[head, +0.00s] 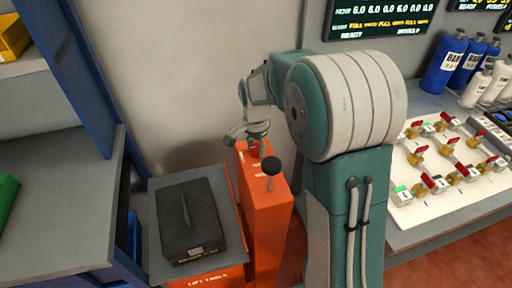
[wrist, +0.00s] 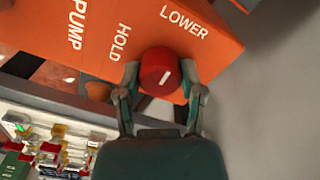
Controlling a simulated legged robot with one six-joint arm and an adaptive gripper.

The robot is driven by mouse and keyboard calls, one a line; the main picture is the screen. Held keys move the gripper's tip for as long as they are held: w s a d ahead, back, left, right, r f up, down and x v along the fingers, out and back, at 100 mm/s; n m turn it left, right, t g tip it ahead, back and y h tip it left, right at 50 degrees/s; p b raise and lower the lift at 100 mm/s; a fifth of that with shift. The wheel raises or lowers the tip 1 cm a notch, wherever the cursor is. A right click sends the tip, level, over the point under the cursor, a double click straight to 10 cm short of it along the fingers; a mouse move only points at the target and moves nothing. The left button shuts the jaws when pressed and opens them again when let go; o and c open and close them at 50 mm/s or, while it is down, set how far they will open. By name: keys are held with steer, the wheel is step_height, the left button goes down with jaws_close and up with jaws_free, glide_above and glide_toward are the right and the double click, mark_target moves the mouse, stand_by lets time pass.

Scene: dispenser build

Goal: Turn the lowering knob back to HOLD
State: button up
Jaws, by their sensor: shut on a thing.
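The red lowering knob (wrist: 157,66) sits on the orange housing (wrist: 205,50) in the wrist view. A white mark on its face slants from lower left to upper right. The printed word HOLD (wrist: 121,42) lies up and left of the knob, and LOWER (wrist: 184,23) lies up and right. My gripper (wrist: 160,72) has one finger on each side of the knob and is shut on it. In the head view, my gripper (head: 248,133) is over the orange housing (head: 268,215), with the red knob (head: 254,149) partly hidden under it.
A black-topped lever (head: 271,166) stands on the housing in front of the knob. A lift table (head: 155,248) bearing a dark case (head: 190,220) is to the left. A blue-framed shelf (head: 85,75) is further left. A white valve panel (head: 440,185) lies right.

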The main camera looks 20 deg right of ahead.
steer(key=n, duration=0.8)
steer(key=shift+n, duration=0.3)
steer(key=n, duration=0.4)
steer(key=shift+f+n, duration=0.1)
steer(key=shift+n, duration=2.1)
steer(key=o, duration=1.2)
steer(key=shift+w, duration=0.1)
steer(key=shift+c, duration=0.2)
steer(key=shift+a, duration=0.1)
